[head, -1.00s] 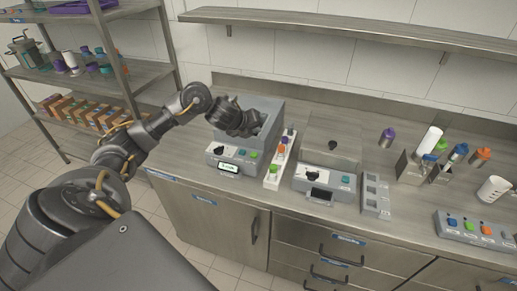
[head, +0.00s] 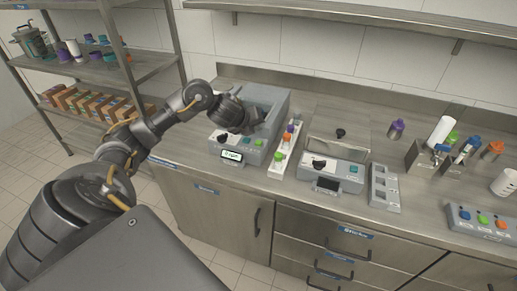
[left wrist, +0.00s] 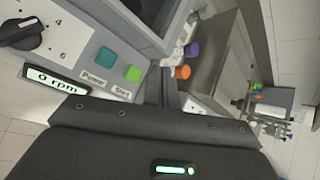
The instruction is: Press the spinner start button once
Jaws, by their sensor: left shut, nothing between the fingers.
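The spinner (head: 268,97) is the grey box machine at the left end of the counter. Its front panel has a black dial (left wrist: 22,34), a display (left wrist: 56,82) reading 0 rpm, a teal Power button (left wrist: 106,57) and a green Start button (left wrist: 132,73). The Start button also shows in the head view (head: 258,143). My left gripper (head: 258,120) is shut and empty, over the spinner just behind its button panel. In the left wrist view its fingers (left wrist: 161,82) show to the right of the Start button, apart from it in the picture. My right gripper is not in view.
A white rack (head: 283,158) with coloured-cap vials stands just right of the spinner. Bottles and a button box (head: 482,220) stand at the right. Shelving is at the left.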

